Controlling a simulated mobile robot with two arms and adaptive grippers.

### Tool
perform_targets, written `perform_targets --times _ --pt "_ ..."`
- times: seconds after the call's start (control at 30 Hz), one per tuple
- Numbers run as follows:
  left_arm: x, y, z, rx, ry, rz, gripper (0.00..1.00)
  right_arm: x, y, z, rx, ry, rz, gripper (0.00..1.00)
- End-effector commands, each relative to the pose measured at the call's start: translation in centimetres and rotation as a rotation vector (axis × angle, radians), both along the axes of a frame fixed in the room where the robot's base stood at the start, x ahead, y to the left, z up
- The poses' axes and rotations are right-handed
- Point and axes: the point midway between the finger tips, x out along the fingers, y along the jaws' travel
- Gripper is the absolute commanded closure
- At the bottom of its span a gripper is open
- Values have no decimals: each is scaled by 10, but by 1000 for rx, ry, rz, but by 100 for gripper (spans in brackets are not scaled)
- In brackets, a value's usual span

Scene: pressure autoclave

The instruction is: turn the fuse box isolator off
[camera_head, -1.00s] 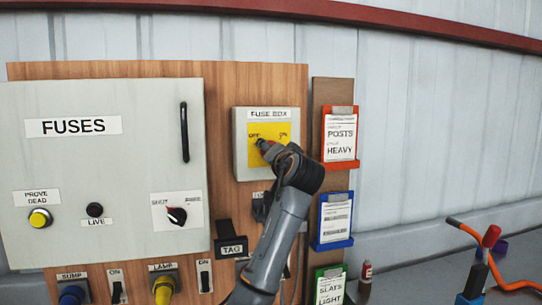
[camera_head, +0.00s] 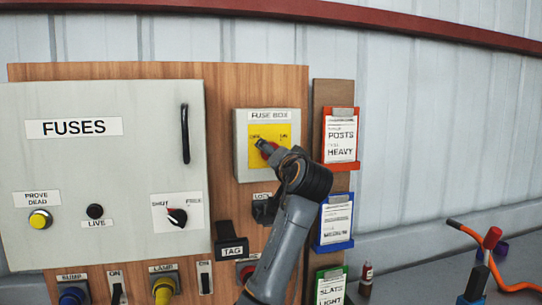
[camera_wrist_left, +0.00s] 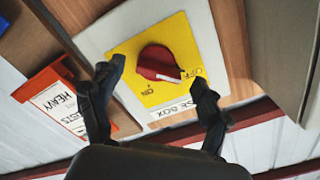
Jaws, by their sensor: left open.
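The fuse box isolator (camera_head: 250,170) is a grey box labelled FUSE BOX with a yellow plate (camera_head: 283,153), right of the large fuses cabinet. Its red rotary knob (camera_wrist_left: 157,62) has a white pointer, which in the left wrist view slants toward the OFF label rather than the ON label. My left gripper (camera_head: 264,148) is at the plate, partly hiding the knob in the head view. In the left wrist view the same gripper (camera_wrist_left: 157,78) is open, with one finger on each side of the knob; contact cannot be told. My right gripper is not in view.
Card holders, orange (camera_head: 341,168), blue (camera_head: 334,247) and green (camera_head: 330,271), hang close to the right of the box. The fuses cabinet (camera_head: 100,180) is on the left. A black tag holder (camera_head: 224,230) sits below. The wall farther right is clear.

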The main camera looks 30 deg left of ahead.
Motion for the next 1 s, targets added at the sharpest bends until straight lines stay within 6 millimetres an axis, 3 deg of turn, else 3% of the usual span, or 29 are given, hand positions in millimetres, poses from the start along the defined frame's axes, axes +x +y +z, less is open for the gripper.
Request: perform_targets --times 0.2,0.4,1.0 --pt "-31 -38 1 0 -5 -4 23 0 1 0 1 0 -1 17" --pt "-51 -60 0 -1 -2 -2 23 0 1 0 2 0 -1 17" --pt "-58 -68 1 -1 -2 1 23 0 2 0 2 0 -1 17"
